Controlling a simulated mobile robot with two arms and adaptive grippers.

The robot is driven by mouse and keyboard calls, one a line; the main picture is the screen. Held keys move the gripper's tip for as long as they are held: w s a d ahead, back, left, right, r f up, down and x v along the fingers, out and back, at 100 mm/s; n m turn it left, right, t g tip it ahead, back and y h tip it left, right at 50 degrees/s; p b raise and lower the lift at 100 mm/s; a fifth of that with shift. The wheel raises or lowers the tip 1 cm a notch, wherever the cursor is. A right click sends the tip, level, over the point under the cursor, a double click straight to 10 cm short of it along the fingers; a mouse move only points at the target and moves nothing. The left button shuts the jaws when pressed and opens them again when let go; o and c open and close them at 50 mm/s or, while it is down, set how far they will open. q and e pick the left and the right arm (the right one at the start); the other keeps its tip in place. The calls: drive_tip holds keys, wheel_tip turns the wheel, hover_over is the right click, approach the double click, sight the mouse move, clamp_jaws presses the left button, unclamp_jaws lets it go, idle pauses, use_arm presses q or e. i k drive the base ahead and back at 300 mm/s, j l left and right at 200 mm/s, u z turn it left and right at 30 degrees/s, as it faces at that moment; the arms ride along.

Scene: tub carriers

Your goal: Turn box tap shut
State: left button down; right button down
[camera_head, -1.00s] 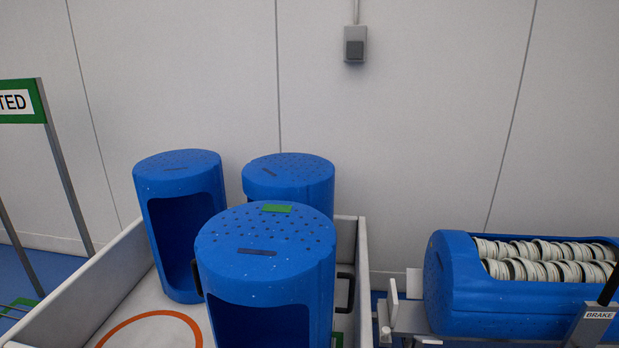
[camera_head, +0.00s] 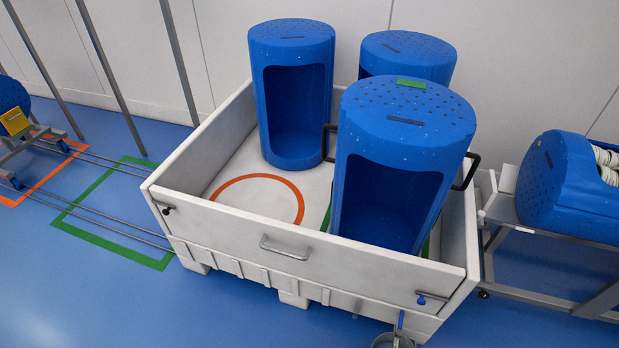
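The white box (camera_head: 330,262) stands on the blue floor in the middle of the head view. Low on its front wall, near the right corner, is what looks like the box tap, with a blue lever (camera_head: 401,320) standing roughly upright. The tap body is small and partly out of sight, so I cannot tell whether it is open or shut. A grey bucket (camera_head: 382,343) sits under it, cut by the bottom edge. A small blue-handled latch (camera_head: 422,299) is on the front wall just above. Neither of my grippers is in view.
Several blue tubs stand in the box, the nearest (camera_head: 407,125) with a green label. Another blue tub (camera_head: 570,188) lies on a metal rack at right. Rails and a green floor frame (camera_head: 100,240) lie at left.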

sight(400, 333)
drive_tip(key=z, duration=0.95)
